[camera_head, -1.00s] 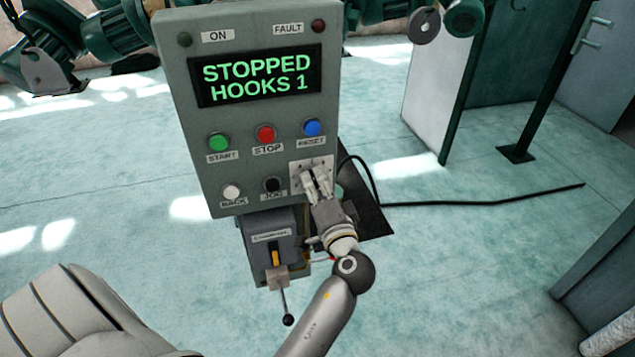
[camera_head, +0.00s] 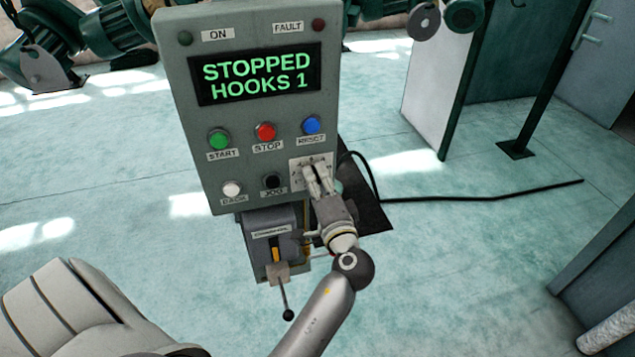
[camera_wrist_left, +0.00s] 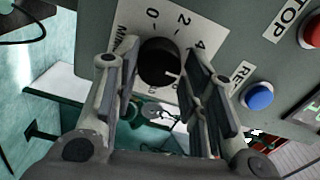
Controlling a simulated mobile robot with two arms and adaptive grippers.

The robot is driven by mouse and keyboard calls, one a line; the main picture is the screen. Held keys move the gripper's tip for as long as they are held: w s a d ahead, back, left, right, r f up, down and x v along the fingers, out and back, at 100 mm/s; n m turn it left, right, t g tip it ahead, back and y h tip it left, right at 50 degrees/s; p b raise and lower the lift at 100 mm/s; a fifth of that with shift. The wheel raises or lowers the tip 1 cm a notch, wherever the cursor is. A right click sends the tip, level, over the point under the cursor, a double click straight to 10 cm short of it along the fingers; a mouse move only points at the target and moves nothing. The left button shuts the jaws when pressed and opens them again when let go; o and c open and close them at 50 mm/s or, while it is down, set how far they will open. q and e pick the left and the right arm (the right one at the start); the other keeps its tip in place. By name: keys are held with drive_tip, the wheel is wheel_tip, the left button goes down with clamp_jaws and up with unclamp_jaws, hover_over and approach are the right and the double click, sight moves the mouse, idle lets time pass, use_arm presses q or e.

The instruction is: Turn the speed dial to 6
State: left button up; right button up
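The speed dial (camera_wrist_left: 158,60) is a round black knob on a white plate at the lower right of the grey control panel (camera_head: 200,120). In the left wrist view, 0, 2 and 4 show on the plate (camera_head: 299,171). The other marks are partly hidden, and 6 cannot be read. A pale mark on the knob points toward the picture's lower right. My left gripper (camera_head: 315,172) is at the dial, its fingers (camera_wrist_left: 160,70) apart on either side of the knob. Contact cannot be told. The right gripper is not in view.
Above the dial is the blue RESET button (camera_head: 311,125); left of it are the black JOG button (camera_head: 272,181) and red STOP button (camera_head: 265,132). The screen (camera_head: 255,77) reads STOPPED, HOOKS 1. A lever box (camera_head: 285,245) hangs below. Floor around is mostly clear.

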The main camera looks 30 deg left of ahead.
use_arm(q)
drive_tip(key=shift+o, duration=1.3)
drive_tip(key=shift+f, duration=0.1)
drive_tip(key=shift+n, duration=0.3)
